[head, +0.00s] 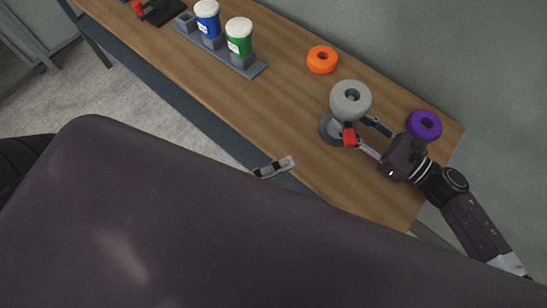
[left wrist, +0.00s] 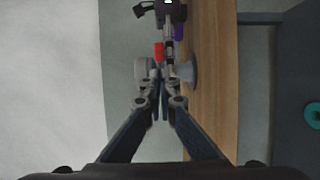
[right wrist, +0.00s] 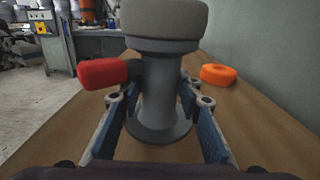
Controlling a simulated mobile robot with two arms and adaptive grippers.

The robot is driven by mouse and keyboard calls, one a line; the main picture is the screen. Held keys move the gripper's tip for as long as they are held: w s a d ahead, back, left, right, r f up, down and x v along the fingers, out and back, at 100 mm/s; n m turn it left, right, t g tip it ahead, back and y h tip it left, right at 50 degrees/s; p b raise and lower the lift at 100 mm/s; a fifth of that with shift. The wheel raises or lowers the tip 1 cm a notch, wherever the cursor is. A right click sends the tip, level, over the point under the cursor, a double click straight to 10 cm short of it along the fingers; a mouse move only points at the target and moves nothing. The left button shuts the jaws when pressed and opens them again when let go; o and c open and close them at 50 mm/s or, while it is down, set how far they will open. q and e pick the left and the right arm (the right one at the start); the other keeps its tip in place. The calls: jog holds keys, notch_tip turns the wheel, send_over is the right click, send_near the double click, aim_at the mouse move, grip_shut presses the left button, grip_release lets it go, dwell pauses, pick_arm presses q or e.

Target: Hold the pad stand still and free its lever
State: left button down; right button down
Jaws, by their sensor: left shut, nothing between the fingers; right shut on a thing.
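The pad stand has a thick grey round pad (head: 351,101) on a grey post and a round grey base (head: 329,130). It stands upright on the bench. Its red lever (head: 349,137) sticks out sideways below the pad and also shows in the right wrist view (right wrist: 102,73). My right gripper (head: 358,134) is shut on the stand's post (right wrist: 158,100), its fingers on either side below the pad. My left gripper (head: 288,162) is shut and empty by the bench's front edge, apart from the stand. In the left wrist view its closed fingertips (left wrist: 158,82) overlap the stand behind.
On the wooden bench (head: 290,115), an orange ring (head: 322,59) lies beyond the stand and a purple ring (head: 424,124) near the right end. A blue cup (head: 207,20) and a green cup (head: 239,38) stand in a grey rack (head: 250,69). The middle front is clear.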

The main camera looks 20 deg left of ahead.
pick_arm(q)
jog(key=shift+s+a, duration=0.25)
jog(key=shift+s, duration=0.3)
jog(key=shift+s+a, duration=0.25)
jog(key=shift+s, duration=0.3)
jog(key=c, duration=2.7)
grip_release()
